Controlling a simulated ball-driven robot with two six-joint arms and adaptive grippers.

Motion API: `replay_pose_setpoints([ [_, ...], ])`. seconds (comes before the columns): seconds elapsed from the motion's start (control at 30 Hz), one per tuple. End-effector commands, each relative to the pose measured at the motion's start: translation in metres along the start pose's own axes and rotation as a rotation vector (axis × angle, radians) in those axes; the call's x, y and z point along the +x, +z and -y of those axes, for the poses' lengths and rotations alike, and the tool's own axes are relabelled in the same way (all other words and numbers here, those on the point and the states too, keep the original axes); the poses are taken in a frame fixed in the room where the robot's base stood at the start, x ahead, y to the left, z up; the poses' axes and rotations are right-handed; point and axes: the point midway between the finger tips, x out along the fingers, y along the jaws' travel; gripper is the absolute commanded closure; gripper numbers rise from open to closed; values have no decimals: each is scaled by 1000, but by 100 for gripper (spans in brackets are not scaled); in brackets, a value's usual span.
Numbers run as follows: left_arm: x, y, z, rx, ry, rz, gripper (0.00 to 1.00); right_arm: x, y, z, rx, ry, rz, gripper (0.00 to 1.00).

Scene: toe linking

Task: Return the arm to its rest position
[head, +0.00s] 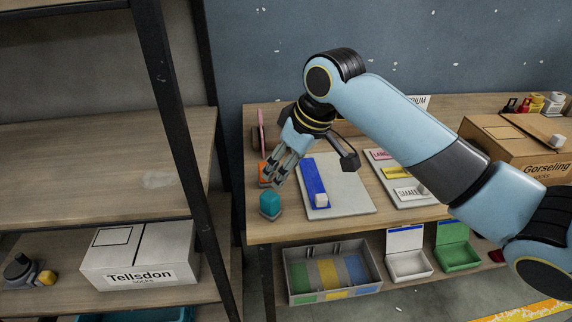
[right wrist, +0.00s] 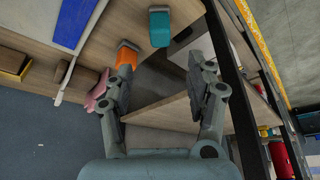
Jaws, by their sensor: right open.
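My right arm reaches in from the right of the head view, bent over the workbench. My right gripper (head: 280,178) hangs at the bench's left end, open. In the right wrist view the gripper's fingers (right wrist: 163,95) stand wide apart with nothing between them. An orange object (head: 264,173) is partly hidden behind the fingers, and a teal object (head: 270,205) stands just in front of them. In the right wrist view the orange object (right wrist: 126,57) is near the left finger and the teal object (right wrist: 160,28) is farther off. My left gripper is not in view.
The wooden workbench (head: 275,231) holds a grey board with a blue strip (head: 315,181), size cards (head: 403,192) and a Gorseling carton (head: 530,165). Bins (head: 330,272) sit below. A dark-posted shelf (head: 172,130) with a Tellsdon box (head: 140,262) stands close at left.

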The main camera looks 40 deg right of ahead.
Motion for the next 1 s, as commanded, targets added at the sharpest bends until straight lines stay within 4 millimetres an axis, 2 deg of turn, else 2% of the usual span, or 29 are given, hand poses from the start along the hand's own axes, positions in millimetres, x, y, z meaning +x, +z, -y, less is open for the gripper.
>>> replay_pose_setpoints([
  [0.37, 0, 1, 0, 0, 0, 1, 50, 0, 4, 3, 0, 1, 3, 44],
  [0.47, 0, 1, 0, 0, 0, 2, 50, 0, 28, 19, 0, 9, 16, 44],
  [0.53, 0, 1, 0, 0, 0, 2, 50, -4, 50, 34, 5, 21, 28, 44],
  [0.7, 0, 1, 1, 0, -1, 2, 50, -24, 103, 63, 30, 60, 52, 44],
  [1.0, 0, 2, 1, 0, -1, 4, 50, -69, 166, 89, 96, 128, 79, 44],
])
